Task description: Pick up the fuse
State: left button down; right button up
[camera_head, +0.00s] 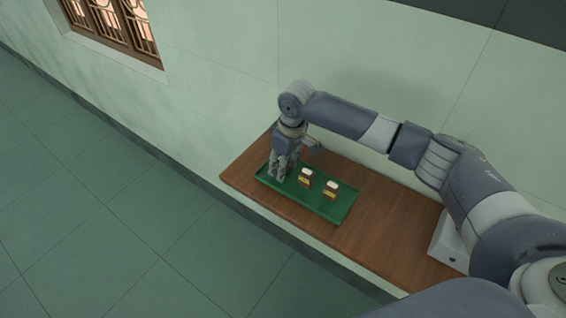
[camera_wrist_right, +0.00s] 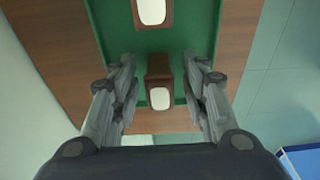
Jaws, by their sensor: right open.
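Two fuses stand upright on a green tray (camera_head: 338,215) in the head view, one nearer my gripper (camera_head: 305,178) and one to its right (camera_head: 330,191). They are small brown blocks with white tops and yellowish fronts. My right gripper (camera_head: 281,172) hangs fingers-down over the tray's left end, beside the nearer fuse. In the right wrist view its open fingers (camera_wrist_right: 160,62) stand on either side of a fuse (camera_wrist_right: 159,69), with gaps between. Another fuse (camera_wrist_right: 152,12) shows farther off at the top edge. Whether the gripper hides a further fuse in the head view I cannot tell.
The tray lies on a brown wooden bench (camera_head: 385,215) against a pale green wall. A white box (camera_head: 449,243) stands at the bench's right, beside my arm. A blue object (camera_wrist_right: 298,161) shows at the right wrist view's lower right. Bare tiled floor lies in front.

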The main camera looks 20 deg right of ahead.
jog(key=shift+w+f, duration=0.1)
jog(key=shift+f, duration=0.2)
grip_shut()
jog(key=shift+r, duration=0.15)
